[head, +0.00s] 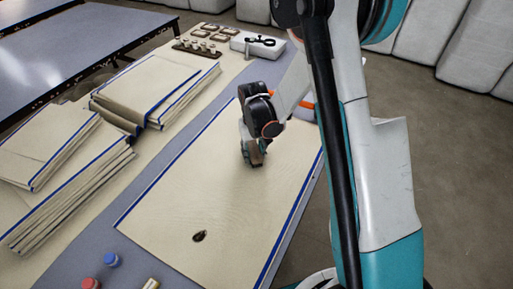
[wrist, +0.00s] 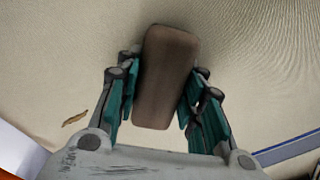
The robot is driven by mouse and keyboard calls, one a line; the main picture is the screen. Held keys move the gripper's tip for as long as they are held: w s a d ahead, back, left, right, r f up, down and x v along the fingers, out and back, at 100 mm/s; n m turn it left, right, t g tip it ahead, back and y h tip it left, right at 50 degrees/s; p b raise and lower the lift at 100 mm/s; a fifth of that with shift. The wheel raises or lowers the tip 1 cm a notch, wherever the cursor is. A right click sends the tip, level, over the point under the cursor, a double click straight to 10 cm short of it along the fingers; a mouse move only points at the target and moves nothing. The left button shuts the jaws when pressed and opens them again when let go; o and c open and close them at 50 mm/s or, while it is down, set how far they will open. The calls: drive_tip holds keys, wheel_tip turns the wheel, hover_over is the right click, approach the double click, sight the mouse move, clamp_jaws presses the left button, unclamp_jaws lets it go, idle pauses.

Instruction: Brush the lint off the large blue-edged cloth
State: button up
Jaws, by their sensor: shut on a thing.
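I cannot tell whether the brush touches the cloth. A small dark patch of lint (head: 199,236) lies on the near part of the cloth. A thin brown bit (wrist: 75,119) lies on the cloth left of the gripper in the wrist view.
Stacks of folded blue-edged cloths (head: 60,150) stand left of the large cloth, with another stack (head: 155,85) further back. A red cap (head: 90,284) and a blue cap (head: 111,259) sit at the near left. A rack of small pieces (head: 197,48) stands at the far end.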

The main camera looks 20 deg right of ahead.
sight(248, 166)
drive_tip(key=shift+s+a+f, duration=0.1)
drive_tip(key=shift+s+a, duration=1.65)
drive_tip(key=shift+w+d, duration=2.95)
drive_tip(key=shift+d, duration=0.05)
drive_tip(key=shift+s+a, duration=2.95)
drive_tip(key=shift+a, duration=0.05)
drive_tip(key=shift+w+d, duration=0.1)
drive_tip(key=shift+w+d, duration=2.85)
drive_tip(key=shift+r+p, duration=1.8)
drive_tip(key=shift+r, duration=1.25)
